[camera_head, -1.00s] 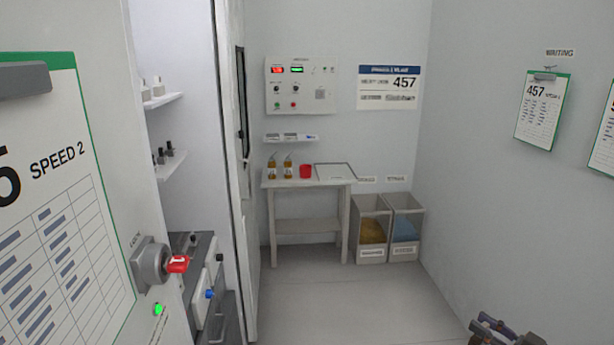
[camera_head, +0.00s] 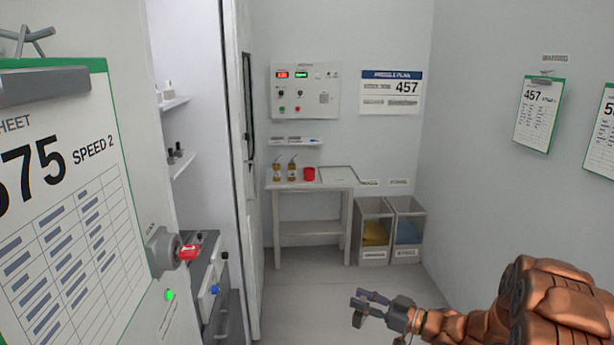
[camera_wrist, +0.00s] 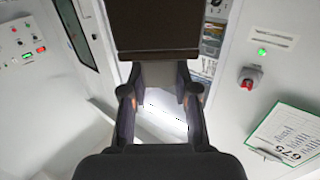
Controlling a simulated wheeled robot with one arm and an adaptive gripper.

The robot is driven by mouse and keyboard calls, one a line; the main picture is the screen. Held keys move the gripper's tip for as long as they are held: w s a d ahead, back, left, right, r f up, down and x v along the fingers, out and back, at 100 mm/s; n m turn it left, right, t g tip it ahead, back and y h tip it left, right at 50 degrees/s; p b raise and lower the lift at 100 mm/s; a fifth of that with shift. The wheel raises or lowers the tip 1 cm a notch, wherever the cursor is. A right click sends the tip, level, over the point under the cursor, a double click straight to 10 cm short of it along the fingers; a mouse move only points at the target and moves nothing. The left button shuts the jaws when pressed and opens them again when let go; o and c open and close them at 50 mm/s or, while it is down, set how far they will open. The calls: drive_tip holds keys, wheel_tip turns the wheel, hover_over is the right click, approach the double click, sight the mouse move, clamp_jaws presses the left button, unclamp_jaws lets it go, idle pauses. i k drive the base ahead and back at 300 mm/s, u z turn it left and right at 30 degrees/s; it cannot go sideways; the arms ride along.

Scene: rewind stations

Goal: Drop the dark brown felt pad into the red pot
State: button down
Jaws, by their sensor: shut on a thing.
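The red pot (camera_head: 309,174) stands upright on the small white side table (camera_head: 311,187) against the far wall, just right of two amber bottles. Its inside is too small to make out. My gripper (camera_head: 364,304) is in the lower right of the head view, well nearer than the table and apart from the pot. In the wrist view my gripper (camera_wrist: 159,84) is shut on the dark brown felt pad (camera_wrist: 158,27), which shows as a flat dark rectangle at the fingertips. The pad is hard to make out in the head view.
Two open bins (camera_head: 373,257) stand on the floor right of the table. A flat tray or frame (camera_head: 338,174) lies on the table right of the pot. A cabinet with a red rotary switch (camera_head: 188,252) stands close on the left. The floor between is clear.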

sight(309, 179)
drive_tip(key=u, duration=0.05)
drive_tip(key=i, duration=1.55)
